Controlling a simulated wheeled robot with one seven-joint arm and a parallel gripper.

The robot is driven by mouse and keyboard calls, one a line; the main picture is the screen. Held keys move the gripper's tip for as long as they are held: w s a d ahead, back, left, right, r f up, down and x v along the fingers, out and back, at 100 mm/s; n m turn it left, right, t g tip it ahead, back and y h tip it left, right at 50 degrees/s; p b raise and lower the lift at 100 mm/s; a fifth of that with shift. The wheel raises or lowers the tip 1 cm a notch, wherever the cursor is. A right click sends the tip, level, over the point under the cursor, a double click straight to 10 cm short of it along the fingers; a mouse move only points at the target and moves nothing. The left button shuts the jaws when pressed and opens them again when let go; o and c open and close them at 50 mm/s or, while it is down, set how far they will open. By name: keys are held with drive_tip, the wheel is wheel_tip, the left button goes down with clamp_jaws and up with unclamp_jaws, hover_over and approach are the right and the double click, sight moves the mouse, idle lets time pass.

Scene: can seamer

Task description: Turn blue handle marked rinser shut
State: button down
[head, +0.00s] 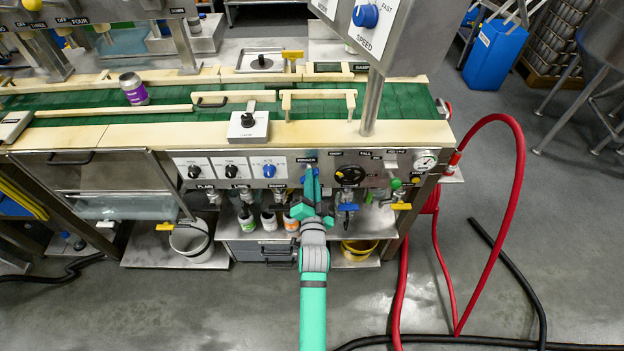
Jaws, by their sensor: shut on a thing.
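My gripper (311,187) is at the front panel of the machine, just below a small black label (306,160) that is too small to read surely. Its fingers point up and away from me at the blue handle (303,179) under that label. The gripper is shut on this handle, which is mostly hidden behind the fingers. How far the handle is turned cannot be told.
To the right are a black dial (350,175), another blue handle (347,207), a green knob (396,184), a yellow handle (401,206) and a pressure gauge (425,162). Several bottles (269,221) stand below left. A red hose (520,190) loops at the right.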

drive_tip(key=c, duration=1.8)
unclamp_jaws()
drive_tip(key=shift+s, duration=0.1)
drive_tip(key=s, duration=1)
drive_tip(key=shift+s, duration=0.35)
